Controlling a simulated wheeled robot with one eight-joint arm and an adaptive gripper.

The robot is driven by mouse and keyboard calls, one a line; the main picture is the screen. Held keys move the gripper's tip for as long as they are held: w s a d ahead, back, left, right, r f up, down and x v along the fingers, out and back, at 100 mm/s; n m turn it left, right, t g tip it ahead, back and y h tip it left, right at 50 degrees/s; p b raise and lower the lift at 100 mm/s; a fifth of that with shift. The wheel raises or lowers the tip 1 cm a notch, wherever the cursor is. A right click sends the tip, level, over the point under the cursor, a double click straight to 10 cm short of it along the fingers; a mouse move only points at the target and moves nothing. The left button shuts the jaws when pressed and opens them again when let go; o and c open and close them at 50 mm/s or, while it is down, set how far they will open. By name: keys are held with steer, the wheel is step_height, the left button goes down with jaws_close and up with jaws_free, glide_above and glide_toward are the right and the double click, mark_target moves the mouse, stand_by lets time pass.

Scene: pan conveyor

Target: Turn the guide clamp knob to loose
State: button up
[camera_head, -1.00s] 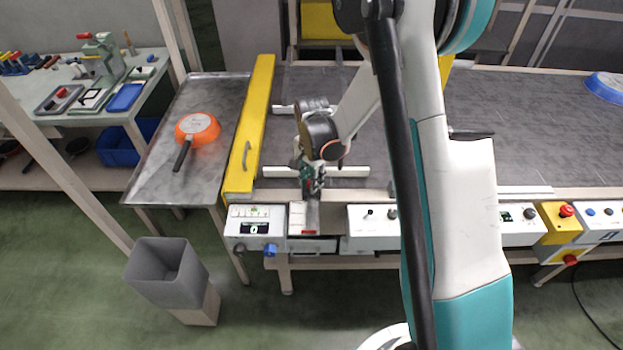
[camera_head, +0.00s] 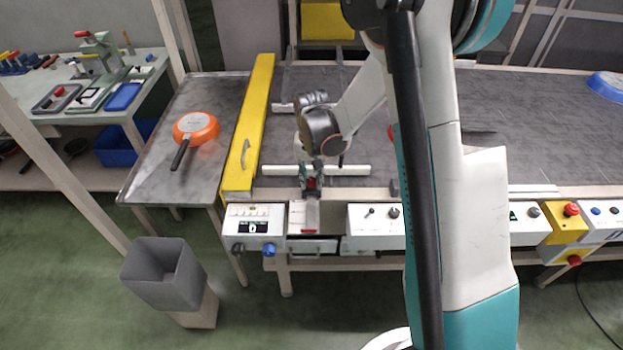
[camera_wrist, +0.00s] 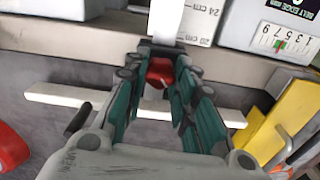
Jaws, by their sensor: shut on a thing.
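The guide clamp knob, a small red knob (camera_wrist: 160,72), sits by the near edge of the conveyor, beside a pale scale strip marked 24 cm (camera_wrist: 202,20). My gripper (camera_wrist: 161,82) reaches down over it, with its green-sided fingers closed on either side of the red knob. In the head view my gripper (camera_head: 311,184) stands at the belt's near rail, with a bit of red between the fingertips. The fingers hide the knob's sides, and I cannot read its turn position.
White guide bars (camera_head: 345,170) lie across the grey belt (camera_head: 530,115). A yellow guard (camera_head: 257,115) stands left, beside a metal table with an orange pan (camera_head: 196,127). Control boxes (camera_head: 254,219) line the front. A red object (camera_wrist: 12,148) lies at the wrist view's left.

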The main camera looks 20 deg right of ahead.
mark_target(311, 180)
steer(key=n+b, duration=0.1)
steer(key=n, duration=0.3)
steer(key=shift+n, duration=0.3)
steer(key=n, duration=0.4)
steer(key=shift+n, duration=0.3)
steer(key=o, duration=1.1)
steer(key=shift+r, duration=0.1)
step_height(311, 180, up, 12)
steer(key=shift+f, duration=0.1)
